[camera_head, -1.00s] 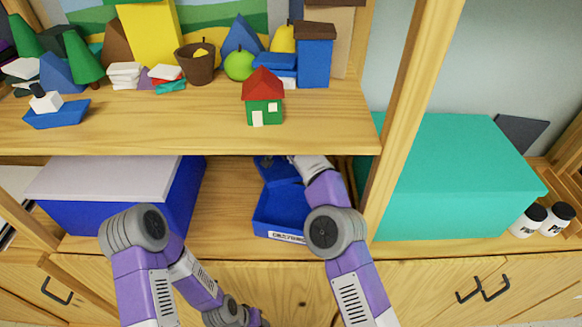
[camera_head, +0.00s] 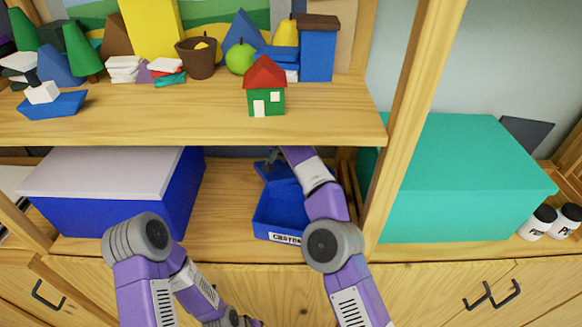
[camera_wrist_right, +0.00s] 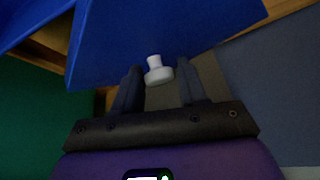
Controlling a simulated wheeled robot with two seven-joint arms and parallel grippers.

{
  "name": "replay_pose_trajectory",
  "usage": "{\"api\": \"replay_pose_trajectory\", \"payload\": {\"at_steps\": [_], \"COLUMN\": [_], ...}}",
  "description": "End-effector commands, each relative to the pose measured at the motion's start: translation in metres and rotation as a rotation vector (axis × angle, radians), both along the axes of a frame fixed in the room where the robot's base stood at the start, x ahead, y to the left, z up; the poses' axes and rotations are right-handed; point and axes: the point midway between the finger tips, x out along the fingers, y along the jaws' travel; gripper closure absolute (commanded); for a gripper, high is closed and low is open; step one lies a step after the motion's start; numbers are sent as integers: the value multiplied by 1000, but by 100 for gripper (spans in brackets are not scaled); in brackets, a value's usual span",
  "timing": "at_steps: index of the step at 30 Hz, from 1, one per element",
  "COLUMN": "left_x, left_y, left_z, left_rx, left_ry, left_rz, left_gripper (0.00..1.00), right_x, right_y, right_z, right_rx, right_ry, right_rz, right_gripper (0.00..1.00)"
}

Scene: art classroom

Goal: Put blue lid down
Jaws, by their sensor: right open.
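The blue lid (camera_head: 276,172) is at the back edge of the open blue crayon box (camera_head: 278,206) on the lower shelf, partly hidden by my right arm. It looks tilted. In the right wrist view the lid (camera_wrist_right: 165,35) fills the top, with its white knob (camera_wrist_right: 158,72) facing me. My right gripper (camera_wrist_right: 158,78) is open, its two dark fingers on either side of the knob, with gaps showing. In the head view the right gripper is mostly hidden behind its arm. My left arm hangs at the lower left; its gripper is outside the view.
A blue box with a pale lid (camera_head: 95,172) stands to the left, and a large teal box (camera_head: 455,180) stands right of the wooden post (camera_head: 412,120). The upper shelf (camera_head: 160,125) overhangs the crayon box. Bare shelf lies between the blue boxes.

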Motion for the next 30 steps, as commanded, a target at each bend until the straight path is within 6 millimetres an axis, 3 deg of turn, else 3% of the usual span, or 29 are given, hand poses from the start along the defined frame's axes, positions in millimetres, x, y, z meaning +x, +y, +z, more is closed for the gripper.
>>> {"api": "replay_pose_trajectory", "payload": {"at_steps": [1, 3, 18, 30], "left_x": [0, 0, 0, 0], "left_y": [0, 0, 0, 0], "left_z": [-3, -2, 19, 21], "left_rx": [0, 0, 0, 0], "left_ry": [0, 0, 0, 0], "left_rz": [0, 0, 0, 0], "left_gripper": [57, 57, 57, 57], "right_x": [-8, -8, -30, -31], "right_y": [0, 0, 11, 12], "right_z": [-40, -38, 31, 38], "right_rx": [-21, -21, -22, -20], "right_ry": [86, 86, 76, 70], "right_rz": [1, 1, 3, 3], "right_gripper": [40, 40, 40, 40]}}
